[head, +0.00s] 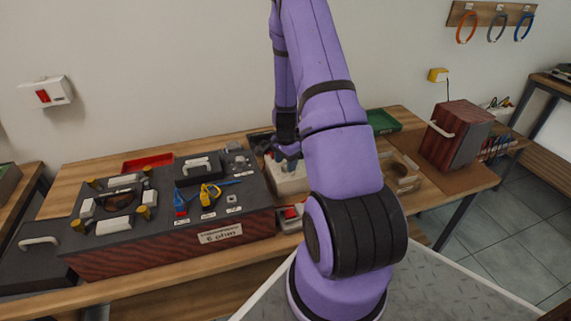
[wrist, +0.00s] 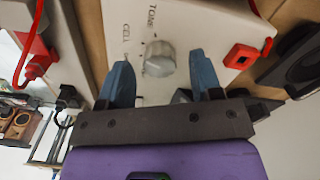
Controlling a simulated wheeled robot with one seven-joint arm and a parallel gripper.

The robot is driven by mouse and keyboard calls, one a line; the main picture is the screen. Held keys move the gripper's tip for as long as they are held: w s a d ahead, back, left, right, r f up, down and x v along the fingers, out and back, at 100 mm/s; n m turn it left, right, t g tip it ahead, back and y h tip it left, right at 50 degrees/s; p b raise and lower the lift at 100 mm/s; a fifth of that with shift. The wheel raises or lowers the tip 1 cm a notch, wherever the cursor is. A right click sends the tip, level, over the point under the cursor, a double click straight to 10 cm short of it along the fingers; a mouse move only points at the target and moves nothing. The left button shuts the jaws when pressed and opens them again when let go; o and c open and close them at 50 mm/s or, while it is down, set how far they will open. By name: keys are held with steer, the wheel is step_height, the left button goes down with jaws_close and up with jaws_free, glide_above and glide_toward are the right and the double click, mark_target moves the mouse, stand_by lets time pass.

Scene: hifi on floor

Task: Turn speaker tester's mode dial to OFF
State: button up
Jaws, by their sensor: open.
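The speaker tester is a cream-white box (head: 291,183) on the bench in the head view, partly hidden by my arm. Its pale panel (wrist: 190,22) fills the upper middle of the wrist view. A round silver-grey dial (wrist: 159,58) sits on it, with TONE and CELL lettering beside it. Which mark the dial points to I cannot tell. My gripper (wrist: 157,66) is open, with one blue finger on each side of the dial. Gaps show between fingers and dial, so nothing is gripped. In the head view my gripper (head: 287,152) is over the box, mostly hidden.
A dark speaker cabinet (head: 170,242) stands left of the tester, with coloured clips on top. A small grey box with a red top (head: 291,213) is in front.

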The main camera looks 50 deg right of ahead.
steer(key=shift+f, duration=0.45)
steer(key=c, duration=0.9)
